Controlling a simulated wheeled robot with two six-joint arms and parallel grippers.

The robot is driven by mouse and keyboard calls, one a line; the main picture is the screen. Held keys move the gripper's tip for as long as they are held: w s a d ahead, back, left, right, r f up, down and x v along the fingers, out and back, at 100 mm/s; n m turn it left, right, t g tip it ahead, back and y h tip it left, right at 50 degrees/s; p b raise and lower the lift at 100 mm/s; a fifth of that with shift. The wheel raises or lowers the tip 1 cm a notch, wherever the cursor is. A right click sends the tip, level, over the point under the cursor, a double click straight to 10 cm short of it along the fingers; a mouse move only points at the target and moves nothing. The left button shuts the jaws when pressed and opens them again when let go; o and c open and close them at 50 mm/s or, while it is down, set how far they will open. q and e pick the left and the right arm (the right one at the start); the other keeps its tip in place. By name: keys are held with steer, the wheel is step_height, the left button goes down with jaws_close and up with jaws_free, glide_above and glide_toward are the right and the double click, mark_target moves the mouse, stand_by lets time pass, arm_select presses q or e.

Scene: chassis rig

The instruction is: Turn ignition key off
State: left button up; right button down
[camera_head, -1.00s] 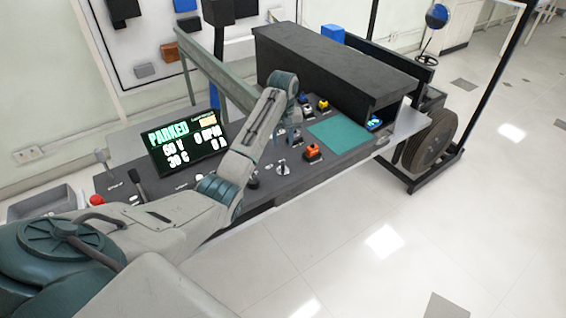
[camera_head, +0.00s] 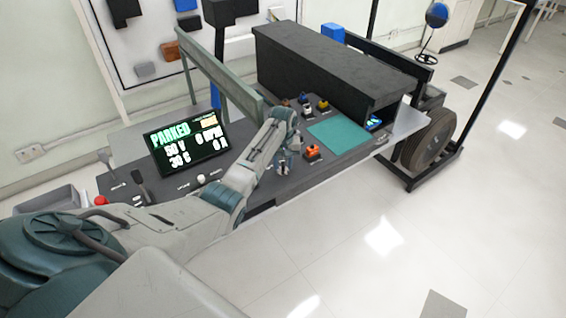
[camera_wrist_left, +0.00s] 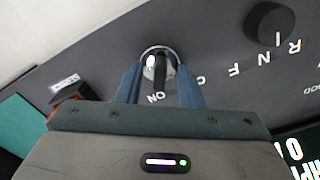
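The ignition key (camera_wrist_left: 160,70) is a dark upright bar in a round silver ring on the dark console, in the left wrist view. Its bar lies roughly in line with the printed "ON" label; other letters beside it are partly covered. My left gripper (camera_wrist_left: 159,67) has its two blue fingers apart, one on either side of the key; I see a gap at each side, and contact cannot be told. In the head view the key's silver mount (camera_head: 282,169) shows just beyond my left forearm, whose gripper is mostly hidden. My right gripper is not in view.
A black knob (camera_wrist_left: 270,24) with R, N, F marks sits beside the key. An orange switch (camera_head: 313,151) and a teal mat (camera_head: 339,133) lie to its right. The display (camera_head: 187,143) reads PARKED, 0 RPM. A long black box (camera_head: 335,65) stands behind.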

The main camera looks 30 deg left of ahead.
arm_select(q)
jaws_close()
steer(key=shift+r, duration=0.1)
steer(key=shift+r+n+p, duration=0.15)
steer(key=shift+n+p, duration=0.95)
steer(key=shift+p, duration=0.05)
steer(key=n+p, duration=0.2)
steer(key=shift+n, duration=0.3)
steer(key=n+p, duration=0.2)
steer(key=n, duration=0.1)
steer(key=shift+n, duration=0.3)
steer(key=shift+n+p, duration=0.6)
steer(key=shift+n, duration=1)
steer(key=shift+f, duration=0.2)
